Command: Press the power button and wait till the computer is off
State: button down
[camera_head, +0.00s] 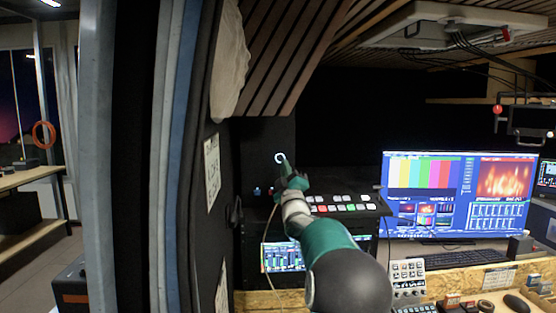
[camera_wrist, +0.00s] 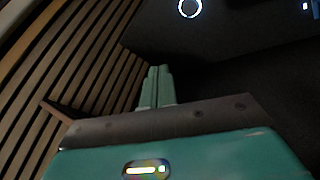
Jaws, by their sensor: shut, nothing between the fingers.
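The power button shows as a glowing white ring (camera_head: 280,157) on the dark wall panel above the control desk. In the wrist view the lit ring (camera_wrist: 190,8) is at the top edge, beyond the fingertips. My gripper (camera_head: 284,160) is shut and empty, with its tips just below and right of the ring in the head view. In the wrist view my green gripper (camera_wrist: 157,76) points toward the dark panel, and a gap shows between tips and ring. I cannot tell the exact distance. The computer monitor (camera_head: 458,195) is lit with colour bars and a fiery picture.
A button panel (camera_head: 345,205) with white, red and green keys stands right of my gripper. A smaller lit screen (camera_head: 283,256) is below. A slatted wooden panel (camera_head: 290,50) hangs above. A door frame (camera_head: 125,150) is at left. A keyboard (camera_head: 460,259) lies on the desk.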

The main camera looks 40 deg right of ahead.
aim_at(280, 158)
jog(key=w+d, duration=0.5)
jog(key=w, duration=0.2)
jog(key=shift+d, duration=0.25)
jog(key=shift+w, duration=0.1)
dwell(2.0)
jog(key=shift+w+d, duration=0.25)
jog(key=shift+w+d, duration=0.3)
dwell(0.8)
jog(key=shift+s+a, duration=0.55)
jog(key=shift+s, duration=0.05)
jog(key=shift+s+a, duration=0.1)
dwell(0.3)
